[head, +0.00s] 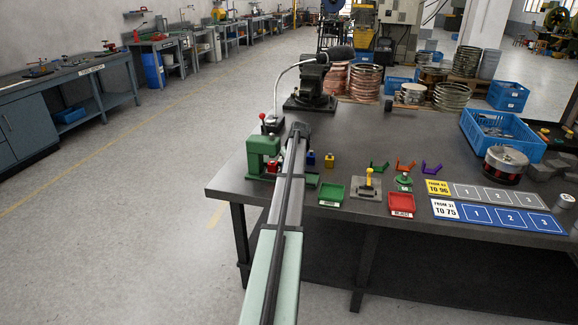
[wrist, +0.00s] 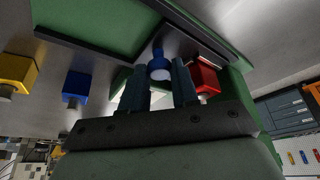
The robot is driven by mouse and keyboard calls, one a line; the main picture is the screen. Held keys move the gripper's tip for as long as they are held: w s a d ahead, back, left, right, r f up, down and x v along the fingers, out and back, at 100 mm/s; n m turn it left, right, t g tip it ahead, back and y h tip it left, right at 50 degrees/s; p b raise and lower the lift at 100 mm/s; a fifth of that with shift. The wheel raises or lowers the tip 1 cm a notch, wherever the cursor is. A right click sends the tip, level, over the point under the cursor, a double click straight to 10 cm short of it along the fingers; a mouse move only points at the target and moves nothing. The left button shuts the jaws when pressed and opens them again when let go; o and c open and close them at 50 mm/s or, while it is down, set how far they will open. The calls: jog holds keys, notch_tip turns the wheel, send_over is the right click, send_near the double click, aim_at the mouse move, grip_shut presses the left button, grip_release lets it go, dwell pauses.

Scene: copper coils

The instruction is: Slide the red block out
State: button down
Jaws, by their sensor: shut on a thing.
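The red block (wrist: 205,78) is in the wrist view, just right of my right finger and outside the jaws, beside a green body. In the head view the red block (head: 271,166) sits at the foot of the green press (head: 262,146), left of my arm. My gripper (wrist: 158,78) is shut on a small blue round-headed piece (wrist: 159,64) between its fingertips. What that piece belongs to is hard to tell. In the head view my arm hides the fingertips.
A blue block (head: 311,158) and a yellow block (head: 329,160) stand right of my arm. A green tray (head: 332,194) and a red tray (head: 401,204) lie near the table's front edge. A dark machine (head: 312,85) stands behind.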

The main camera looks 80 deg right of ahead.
dwell(0.3)
jog(key=s, duration=1.2)
jog(key=shift+s, duration=0.35)
jog(key=c, duration=1.2)
grip_release()
jog(key=o, duration=0.3)
jog(key=shift+o, duration=0.2)
jog(key=shift+r, duration=0.1)
jog(key=v, duration=1.3)
jog(key=shift+r, duration=0.3)
jog(key=shift+a, duration=0.1)
